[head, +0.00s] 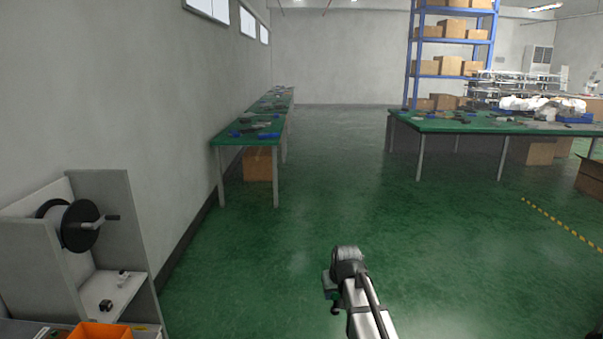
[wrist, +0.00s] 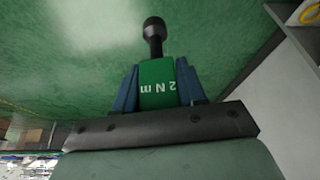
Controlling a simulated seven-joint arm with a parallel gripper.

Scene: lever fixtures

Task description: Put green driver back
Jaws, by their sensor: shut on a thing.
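The green driver (wrist: 157,92) is in the wrist view, marked "2 N m" upside down, with a black neck and round black end pointing away from the gripper. My gripper (wrist: 158,70) is shut on it, with one blue finger against each side of the green body. In the head view my gripper (head: 331,287) is at the lower middle, over open floor; the driver is too small there to make out clearly. I cannot pick out a holder for the driver.
A grey open-sided cabinet (head: 135,220) with a black reel (head: 80,226) stands at the left. An orange bin (head: 100,332) sits at the lower left edge. Green-topped benches (head: 250,130) line the left wall and another (head: 450,124) stands at right. The green floor between is clear.

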